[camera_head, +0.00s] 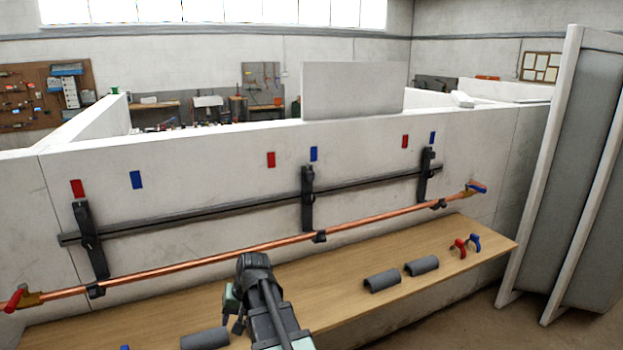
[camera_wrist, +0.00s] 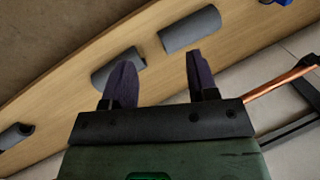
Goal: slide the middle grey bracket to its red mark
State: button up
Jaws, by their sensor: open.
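The middle grey bracket (camera_head: 307,198) stands upright on the dark rail (camera_head: 220,209) along the white wall. It sits just below a blue mark (camera_head: 313,154) and to the right of its red mark (camera_head: 271,160). My gripper (camera_head: 237,322) is low in front of the rail, over the bench, partly hidden by my arm. In the wrist view my gripper (camera_wrist: 161,80) has two dark fingers spread apart with nothing between them. It is well away from the bracket, which I cannot make out in that view.
A copper pipe (camera_head: 260,246) runs in front of the wall below the rail. Other brackets stand at left (camera_head: 90,240) and right (camera_head: 427,175). The wooden bench (camera_head: 330,265) holds grey half-sleeves (camera_head: 382,280) and red and blue clips (camera_head: 459,248). Grey panels (camera_head: 575,170) stand at right.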

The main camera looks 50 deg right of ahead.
jog(key=w+d+r+m+t+p, duration=0.1)
jog(key=w+d+r+m+t, duration=0.15)
jog(key=d, duration=0.45)
jog(key=w+d+r+m+t, duration=0.2)
jog(key=w+d+r+m, duration=0.15)
jog(key=d, duration=0.35)
jog(key=m+t+h+p, duration=0.1)
jog(key=m+t+h, duration=0.85)
jog(key=m, duration=1.85)
send_near(311, 175)
jog(key=shift+n, duration=0.3)
jog(key=x, duration=1.1)
jog(key=shift+w+d, duration=0.2)
jog(key=shift+d, duration=0.1)
jog(key=shift+a, duration=0.1)
jog(key=c, duration=0.9)
jog(key=shift+s, duration=0.1)
